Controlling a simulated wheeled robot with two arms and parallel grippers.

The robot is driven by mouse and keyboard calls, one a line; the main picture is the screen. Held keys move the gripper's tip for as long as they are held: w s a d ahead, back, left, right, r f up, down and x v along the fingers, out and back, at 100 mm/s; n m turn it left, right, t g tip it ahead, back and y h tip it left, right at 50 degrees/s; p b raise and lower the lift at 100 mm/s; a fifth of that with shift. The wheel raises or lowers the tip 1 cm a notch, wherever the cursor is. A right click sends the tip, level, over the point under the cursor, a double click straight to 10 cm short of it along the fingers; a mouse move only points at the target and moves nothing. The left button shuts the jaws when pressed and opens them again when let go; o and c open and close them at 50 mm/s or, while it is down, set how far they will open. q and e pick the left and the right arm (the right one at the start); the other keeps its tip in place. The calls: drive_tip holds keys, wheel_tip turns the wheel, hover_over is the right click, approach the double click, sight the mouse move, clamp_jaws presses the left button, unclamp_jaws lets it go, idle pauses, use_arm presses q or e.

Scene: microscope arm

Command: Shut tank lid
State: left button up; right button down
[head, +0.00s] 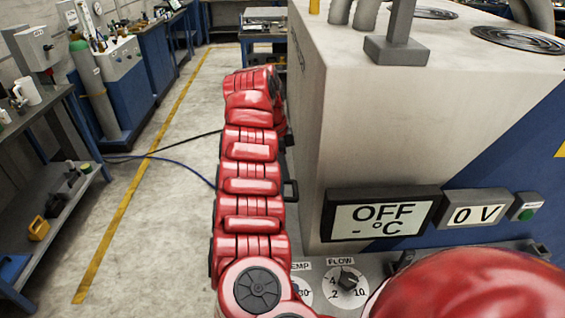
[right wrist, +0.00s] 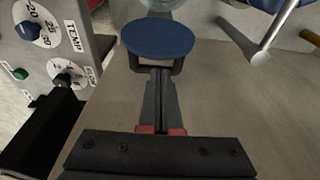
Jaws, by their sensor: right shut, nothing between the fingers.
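My right gripper (right wrist: 161,75) shows in the right wrist view. Its dark fingers are together and empty. Just past the fingertips is a round blue disc (right wrist: 158,38) with a dark U-shaped bracket below it, which looks like the tank lid. The fingertips are at or very near the bracket; I cannot tell whether they touch it. A glassy rounded edge (right wrist: 160,4) shows behind the disc, mostly cut off. In the head view neither the lid nor the fingertips can be made out. My left gripper is not in view.
A large pale machine (head: 400,120) fills the right of the head view, with an OFF display (head: 380,217) and a FLOW dial (head: 346,281). A TEMP dial (right wrist: 27,30) and a metal rod (right wrist: 270,38) flank the gripper. Cables cross the open floor (head: 170,150) at left.

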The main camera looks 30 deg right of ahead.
sight(287, 200)
drive_tip(key=x, duration=0.3)
drive_tip(key=shift+s+f, duration=0.1)
drive_tip(key=shift+f, duration=0.05)
idle(0.5)
